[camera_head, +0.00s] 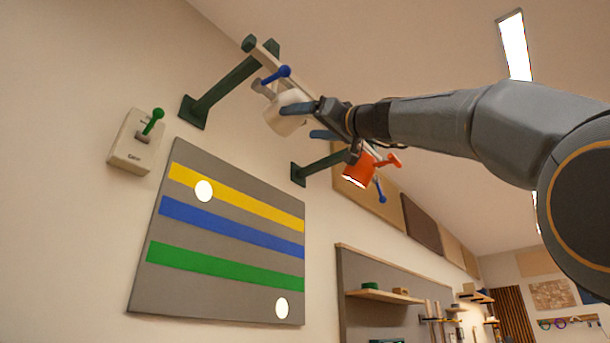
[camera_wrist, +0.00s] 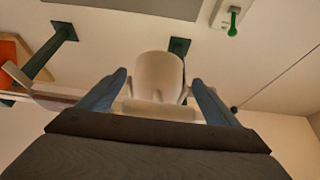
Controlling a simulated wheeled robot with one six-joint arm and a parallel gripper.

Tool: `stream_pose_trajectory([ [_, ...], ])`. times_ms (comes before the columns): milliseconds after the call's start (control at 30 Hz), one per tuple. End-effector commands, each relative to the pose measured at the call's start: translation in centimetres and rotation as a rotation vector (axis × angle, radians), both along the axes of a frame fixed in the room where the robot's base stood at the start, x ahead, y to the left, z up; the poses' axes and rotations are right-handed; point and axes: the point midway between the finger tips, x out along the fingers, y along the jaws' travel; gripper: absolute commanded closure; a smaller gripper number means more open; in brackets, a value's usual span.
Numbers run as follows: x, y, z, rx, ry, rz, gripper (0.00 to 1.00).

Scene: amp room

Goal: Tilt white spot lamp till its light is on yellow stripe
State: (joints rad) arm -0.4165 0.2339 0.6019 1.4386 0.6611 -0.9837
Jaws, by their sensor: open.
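The white spot lamp (camera_head: 284,113) hangs from a rail by the wall; in the wrist view its white body (camera_wrist: 158,75) stands between my fingers. My gripper (camera_head: 308,121) is open, with one blue finger on each side of the lamp and visible gaps beside it in the wrist view (camera_wrist: 160,79). The yellow stripe (camera_head: 255,207) is the top stripe on a grey wall panel (camera_head: 170,300). One round light spot (camera_head: 204,190) lies on the yellow stripe, toward its left. Another spot (camera_head: 282,308) lies on grey below the green stripe. I cannot tell which lamp casts which spot.
An orange lamp (camera_head: 357,170) with a handle hangs close to my gripper on the right. Green brackets (camera_head: 225,90) hold the rail. A box with a green lever (camera_head: 152,122) is on the wall at left. Blue (camera_head: 230,228) and green (camera_head: 222,265) stripes lie below.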

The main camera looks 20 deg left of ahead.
Motion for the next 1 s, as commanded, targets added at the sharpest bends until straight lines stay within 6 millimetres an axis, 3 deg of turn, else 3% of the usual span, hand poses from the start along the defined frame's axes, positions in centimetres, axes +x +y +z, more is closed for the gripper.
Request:
stream_pose_trajectory([
  [267, -0.4, -1.2, -0.9, 0.000, 0.000, -0.001, 0.16],
  [700, -2.3, -5.5, -3.4, 0.000, 0.000, 0.001, 0.16],
  [1000, -2.7, -6.3, -3.7, 0.000, 0.000, 0.001, 0.16],
])
